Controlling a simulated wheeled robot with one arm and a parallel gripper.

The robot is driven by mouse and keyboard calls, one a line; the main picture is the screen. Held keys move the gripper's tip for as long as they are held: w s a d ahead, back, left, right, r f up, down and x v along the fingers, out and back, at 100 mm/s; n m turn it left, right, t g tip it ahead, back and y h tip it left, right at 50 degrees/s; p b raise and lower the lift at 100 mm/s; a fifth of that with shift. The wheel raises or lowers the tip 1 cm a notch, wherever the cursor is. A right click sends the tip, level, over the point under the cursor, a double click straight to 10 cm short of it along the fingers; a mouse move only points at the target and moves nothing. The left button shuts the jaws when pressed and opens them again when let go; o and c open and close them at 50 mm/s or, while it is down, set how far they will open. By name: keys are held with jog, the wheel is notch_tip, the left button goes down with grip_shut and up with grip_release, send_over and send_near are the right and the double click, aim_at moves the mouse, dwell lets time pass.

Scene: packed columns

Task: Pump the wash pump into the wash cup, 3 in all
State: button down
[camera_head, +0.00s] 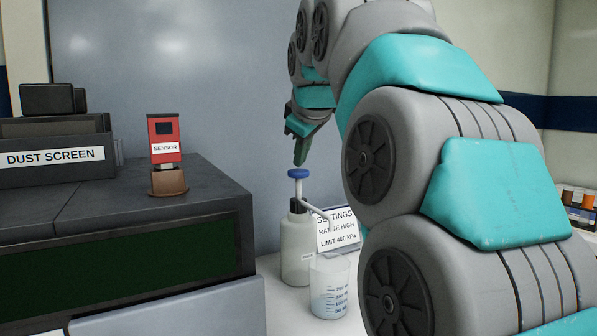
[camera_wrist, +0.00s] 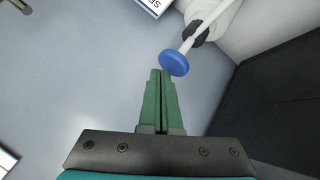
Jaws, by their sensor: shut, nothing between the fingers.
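The wash pump (camera_head: 297,245) is a pale bottle with a black collar, a white stem and spout, and a blue round head (camera_head: 298,173). It stands upright on the white surface, and its head is raised above the collar. The wash cup (camera_head: 329,290) is a clear graduated cup in front of it, below the spout, with bluish liquid low in it. My gripper (camera_head: 299,163) points down just above the blue head. In the wrist view its green fingers (camera_wrist: 159,72) are shut and empty, with tips close to the blue head (camera_wrist: 174,62). I cannot tell if they touch.
A settings sign (camera_head: 337,229) stands behind the cup. At left is a dark cabinet (camera_head: 215,190) with a red sensor (camera_head: 164,138) and the dust screen box (camera_head: 55,157). Small bottles (camera_head: 577,200) sit at far right. A grey wall panel is behind.

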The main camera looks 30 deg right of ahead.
aim_at(301, 171)
jog(key=shift+f+b, duration=0.9)
jog(key=shift+f, duration=0.8)
dwell(1.5)
jog(key=shift+r, duration=0.1)
jog(key=shift+r+p, duration=1.55)
jog(key=shift+r, duration=0.5)
jog(key=shift+w+r+p, duration=0.1)
jog(key=shift+r+p, duration=0.2)
jog(key=shift+r, duration=2.15)
